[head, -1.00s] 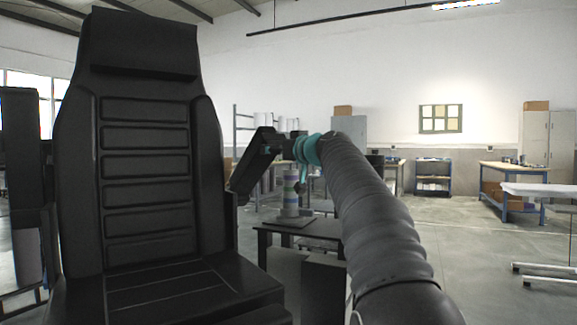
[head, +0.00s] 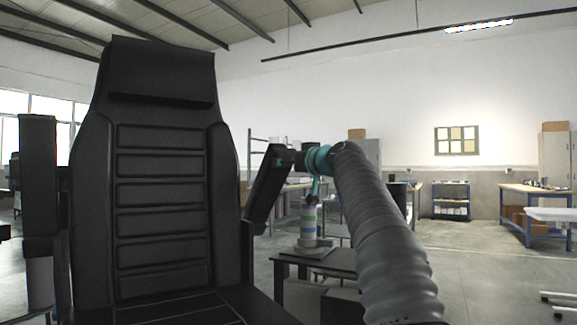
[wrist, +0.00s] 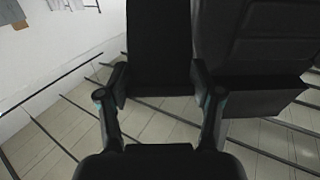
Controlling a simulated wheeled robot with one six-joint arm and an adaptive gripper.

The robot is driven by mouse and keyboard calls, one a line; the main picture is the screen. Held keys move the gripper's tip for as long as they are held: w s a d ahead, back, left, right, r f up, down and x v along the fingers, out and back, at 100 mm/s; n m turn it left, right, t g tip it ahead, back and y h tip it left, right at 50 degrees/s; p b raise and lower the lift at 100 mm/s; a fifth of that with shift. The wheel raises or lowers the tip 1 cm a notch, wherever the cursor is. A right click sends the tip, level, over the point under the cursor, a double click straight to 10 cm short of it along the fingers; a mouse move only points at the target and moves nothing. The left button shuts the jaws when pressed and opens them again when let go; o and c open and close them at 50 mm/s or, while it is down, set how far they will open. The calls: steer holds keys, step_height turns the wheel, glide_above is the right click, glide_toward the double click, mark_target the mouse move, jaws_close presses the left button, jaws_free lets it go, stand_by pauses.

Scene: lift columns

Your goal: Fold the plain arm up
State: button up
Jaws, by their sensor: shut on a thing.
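The black chair (head: 165,190) stands at the left in the head view, its back upright. The arm on its right side (head: 265,190) is a plain dark bar, tilted steeply upward with its free end high. My gripper (head: 288,158) is at that upper end, partly hidden by my own arm. In the wrist view, the two fingers of my gripper (wrist: 158,75) are shut on the sides of the plain arm (wrist: 158,35). The chair back (wrist: 250,45) is right of it there. The chair's other arm (head: 38,185) stands upright at the far left.
A low dark table (head: 335,262) with a striped cylindrical object (head: 308,228) stands behind my arm. A workbench (head: 535,195), a blue shelf cart (head: 451,200) and a white table (head: 555,214) are farther back. Open floor lies at the right.

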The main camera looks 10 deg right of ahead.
steer(key=shift+s+d+r, duration=0.15)
steer(key=shift+s+r, duration=0.15)
steer(key=shift+r, duration=0.3)
steer(key=o, duration=1.6)
steer(key=shift+s+d, duration=0.15)
steer(key=shift+o, duration=0.5)
steer(key=shift+a+f, duration=0.2)
steer(key=shift+f, duration=0.05)
steer(key=v, duration=1.1)
steer(key=shift+s+d, duration=0.15)
steer(key=shift+s, duration=0.2)
